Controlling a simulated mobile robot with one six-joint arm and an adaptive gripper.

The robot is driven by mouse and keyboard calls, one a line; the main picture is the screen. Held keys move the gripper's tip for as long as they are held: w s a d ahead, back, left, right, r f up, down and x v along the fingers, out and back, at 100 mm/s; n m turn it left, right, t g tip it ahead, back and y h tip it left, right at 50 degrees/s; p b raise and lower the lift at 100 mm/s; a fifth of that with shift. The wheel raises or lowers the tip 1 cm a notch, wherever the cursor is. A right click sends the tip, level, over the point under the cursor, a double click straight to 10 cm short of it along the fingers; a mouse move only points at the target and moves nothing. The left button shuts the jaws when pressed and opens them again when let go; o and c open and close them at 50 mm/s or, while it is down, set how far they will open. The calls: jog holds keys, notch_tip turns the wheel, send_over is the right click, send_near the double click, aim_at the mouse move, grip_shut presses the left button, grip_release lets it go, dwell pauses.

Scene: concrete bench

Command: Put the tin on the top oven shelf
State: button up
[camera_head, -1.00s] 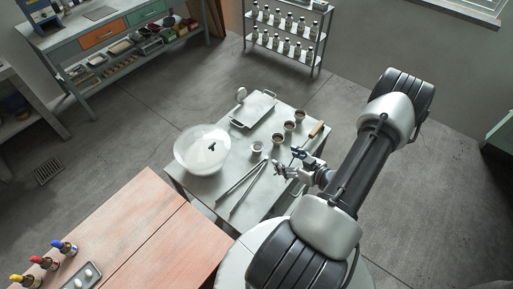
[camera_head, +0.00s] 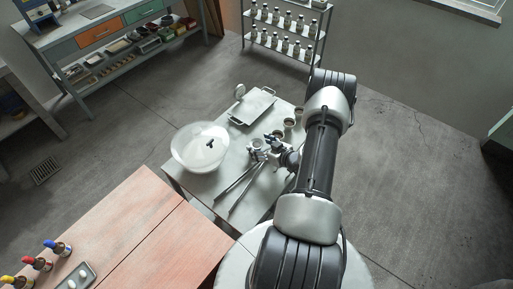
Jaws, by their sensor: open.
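A rectangular metal tin (camera_head: 252,106) with a handle at each end lies flat toward the far end of the grey table (camera_head: 207,185). My gripper (camera_head: 258,152) is open, low over the middle of the table, nearer to me than the tin and apart from it. The small pale cup that stood there is now mostly hidden by the gripper, and I cannot tell whether they touch. I do not make out an oven or its shelf.
A clear bowl (camera_head: 187,161) stands left of my gripper. Long tongs (camera_head: 236,190) lie in front. Dark-filled cups (camera_head: 290,122) stand to the right. A bottle rack (camera_head: 283,42) is behind. A wooden-topped table (camera_head: 150,225) adjoins at the front left.

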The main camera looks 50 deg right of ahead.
jog(key=shift+w+f, duration=0.25)
jog(key=shift+w, duration=0.3)
jog(key=shift+d, duration=0.1)
jog(key=shift+c, duration=0.4)
jog(key=c, duration=1.2)
jog(key=shift+r, duration=0.1)
jog(key=shift+c, duration=0.2)
